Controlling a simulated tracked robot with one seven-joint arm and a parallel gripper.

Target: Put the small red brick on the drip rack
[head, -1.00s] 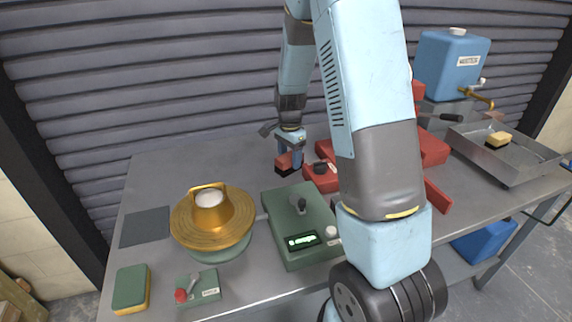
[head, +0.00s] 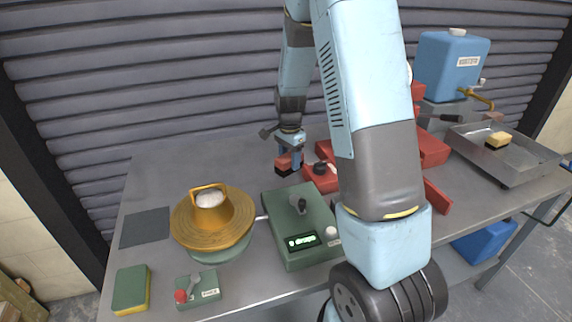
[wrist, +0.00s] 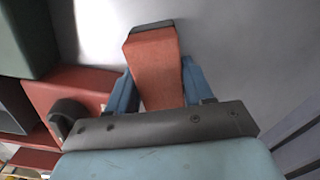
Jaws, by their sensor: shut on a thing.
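The small red brick (wrist: 155,65) is between the blue fingers of my gripper (wrist: 155,88) in the wrist view, with a dark strip at its far end. In the head view my gripper (head: 289,150) points down behind the green box, with the red brick (head: 284,160) at its tips, its underside dark. I cannot tell there whether the brick touches the table. A shallow metal tray (head: 520,172) stands at the right with a yellow and black block (head: 498,140) in it. I cannot tell for certain which thing is the drip rack; my arm hides part of the middle.
A green box with a lit display (head: 305,240) stands in front of my gripper. Red parts (head: 322,178) lie close to its right. A gold-rimmed pot (head: 185,222), green-yellow sponge (head: 131,287) and dark mat (head: 145,228) are at left. A blue tank (head: 450,65) stands back right. Bare table lies left of my gripper.

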